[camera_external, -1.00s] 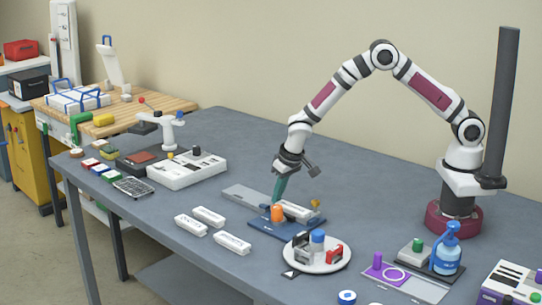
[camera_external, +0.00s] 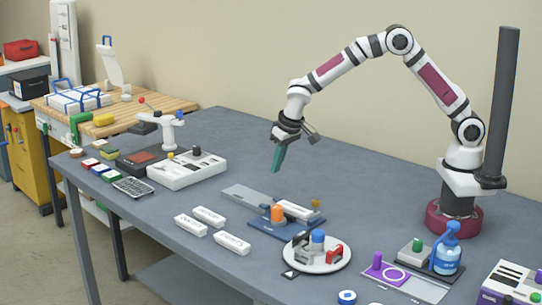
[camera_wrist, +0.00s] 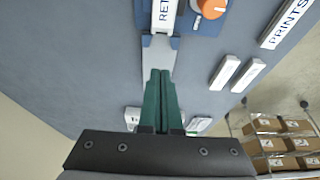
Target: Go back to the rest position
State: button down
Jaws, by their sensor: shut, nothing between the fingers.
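My gripper (camera_external: 278,158) has green fingers and hangs in the air above the table, pointing down. It is up and behind the blue fixture (camera_external: 262,230) with the orange knob (camera_external: 278,213). In the wrist view the two green fingers (camera_wrist: 160,78) are together, with nothing held between them. A white labelled block (camera_external: 296,210) lies in the fixture; it also shows at the top of the wrist view (camera_wrist: 165,15).
White blocks (camera_external: 208,216) lie in front of the fixture. A round white tray (camera_external: 340,262) with small items stands nearer the camera. A white device (camera_external: 187,170) stands to the left. A dark post (camera_external: 500,100) rises beside my base.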

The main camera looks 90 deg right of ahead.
jog(key=s+a+r+n+g+y, duration=0.1)
jog(key=s+a+r, duration=0.2)
jog(key=s+r, duration=0.3)
jog(key=s+a+r, duration=0.3)
jog(key=s, duration=0.5)
jog(key=s+a+n+g+y, duration=0.1)
jog(key=s+a, duration=0.3)
jog(key=s, duration=0.7)
jog(key=s+a+n+y, duration=0.1)
jog(key=s+a, duration=0.4)
jog(key=s, duration=0.6)
jog(key=shift+s+r+g+y, duration=0.35)
jog(key=shift+s+g+y, duration=0.05)
jog(key=shift+y, duration=0.3)
jog(key=shift+d, duration=0.1)
